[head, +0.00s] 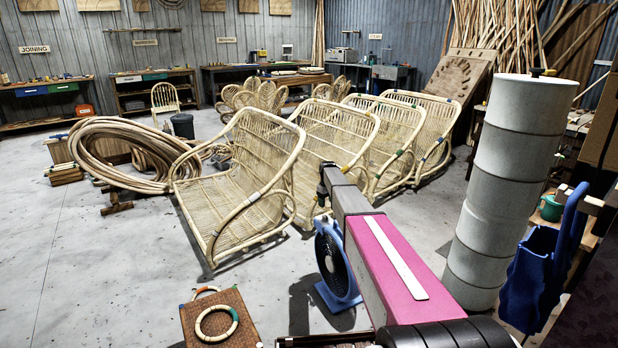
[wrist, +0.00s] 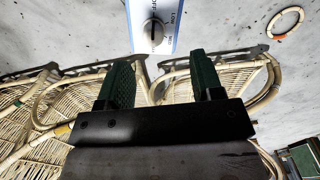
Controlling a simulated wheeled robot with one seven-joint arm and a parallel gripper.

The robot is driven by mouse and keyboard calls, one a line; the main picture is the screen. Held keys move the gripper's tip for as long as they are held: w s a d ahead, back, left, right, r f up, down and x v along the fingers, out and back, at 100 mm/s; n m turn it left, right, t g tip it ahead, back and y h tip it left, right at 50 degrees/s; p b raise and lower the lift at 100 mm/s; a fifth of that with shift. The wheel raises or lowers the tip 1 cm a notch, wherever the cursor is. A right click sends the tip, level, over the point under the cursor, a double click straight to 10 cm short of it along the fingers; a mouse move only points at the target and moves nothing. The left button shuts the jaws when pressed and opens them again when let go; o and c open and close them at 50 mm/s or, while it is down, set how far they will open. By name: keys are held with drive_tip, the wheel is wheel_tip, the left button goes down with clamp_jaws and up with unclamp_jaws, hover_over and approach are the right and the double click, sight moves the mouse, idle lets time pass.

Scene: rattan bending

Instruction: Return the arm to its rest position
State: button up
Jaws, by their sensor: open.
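My arm, with a pink link (head: 385,255), reaches forward from the lower right in the head view. My dark gripper (head: 323,190) is at its far end, in front of the rattan chairs and above the blue fan (head: 338,262); its fingers are hard to make out there. In the wrist view my gripper (wrist: 165,78) shows two dark green fingers apart, with no object held between them. Beyond them is a light panel with a blue edge and a round knob (wrist: 152,28) marked LOW and OFF.
Several rattan chair frames (head: 245,185) stand in a row. A coil of rattan (head: 115,150) lies to the left. A tall pale cylinder stack (head: 508,180) rises close on the right. A wicker box (head: 245,335) with wrapped rings (head: 217,338) is at the front. The floor at left is clear.

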drive_tip(key=s+m, duration=0.7)
drive_tip(key=s, duration=4.2)
drive_tip(key=shift+s+r, duration=0.35)
drive_tip(key=shift+r, duration=0.05)
